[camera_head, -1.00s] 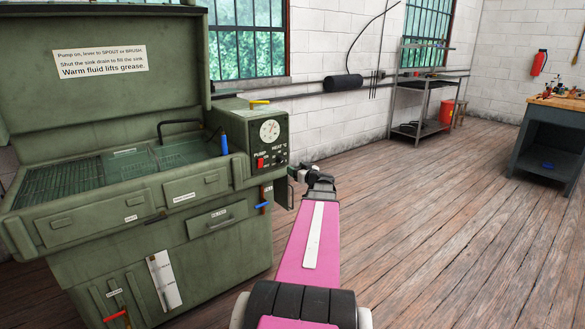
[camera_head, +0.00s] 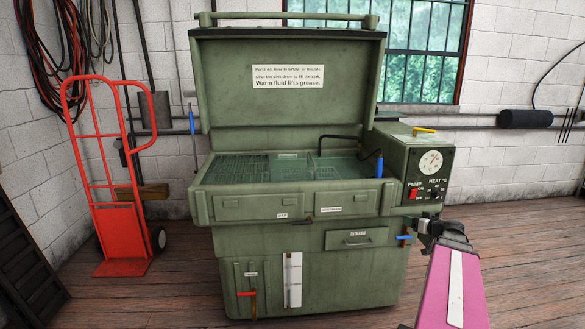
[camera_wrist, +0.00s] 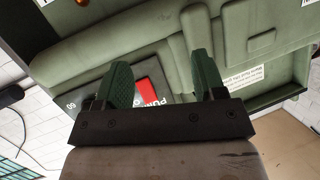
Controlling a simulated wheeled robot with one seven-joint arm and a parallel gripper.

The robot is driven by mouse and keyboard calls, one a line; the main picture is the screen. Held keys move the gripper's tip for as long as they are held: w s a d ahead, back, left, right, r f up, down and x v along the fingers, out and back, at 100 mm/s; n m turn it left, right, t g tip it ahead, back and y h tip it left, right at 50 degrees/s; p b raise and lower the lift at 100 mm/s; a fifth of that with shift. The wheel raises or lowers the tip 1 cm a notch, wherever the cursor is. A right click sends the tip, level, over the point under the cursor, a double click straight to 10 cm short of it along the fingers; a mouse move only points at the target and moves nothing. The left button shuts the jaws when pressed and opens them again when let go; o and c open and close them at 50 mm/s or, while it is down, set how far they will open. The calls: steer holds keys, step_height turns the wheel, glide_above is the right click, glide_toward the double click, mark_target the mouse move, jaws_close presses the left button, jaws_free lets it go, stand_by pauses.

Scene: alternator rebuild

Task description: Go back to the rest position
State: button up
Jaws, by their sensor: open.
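My gripper (camera_head: 418,224) is open and empty. It is in front of the green parts washer (camera_head: 362,270), just below the right-hand control panel (camera_head: 447,190). In the wrist view the two green fingers of my gripper (camera_wrist: 162,72) stand apart. The red pump switch (camera_wrist: 147,89) shows in the gap between them, with part of the "PUMP" lettering. Whether the fingers touch the panel cannot be told. The switch also shows in the head view (camera_head: 413,194). My pink arm reaches in from the lower right.
The washer's lid (camera_head: 230,95) stands open. A blue-handled lever (camera_head: 404,237) is close to my gripper, and a red-handled lever (camera_head: 246,294) is low on the front. A red hand truck (camera_head: 115,215) stands at the left. Wooden floor (camera_head: 535,255) is free at the right.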

steer(key=s+a+f+g, duration=0.2)
steer(key=a+f+g, duration=0.25)
steer(key=a, duration=0.55)
steer(key=s+a+f+g, duration=0.3)
steer(key=a+f, duration=0.2)
steer(key=a, duration=0.5)
steer(key=s+a+f+m+g+h, duration=0.2)
steer(key=s+a+f+g+h, duration=0.3)
steer(key=s+a, duration=0.6)
steer(key=shift+s+f+g, duration=0.3)
steer(key=shift+f+g, duration=0.3)
steer(key=shift+g, duration=0.05)
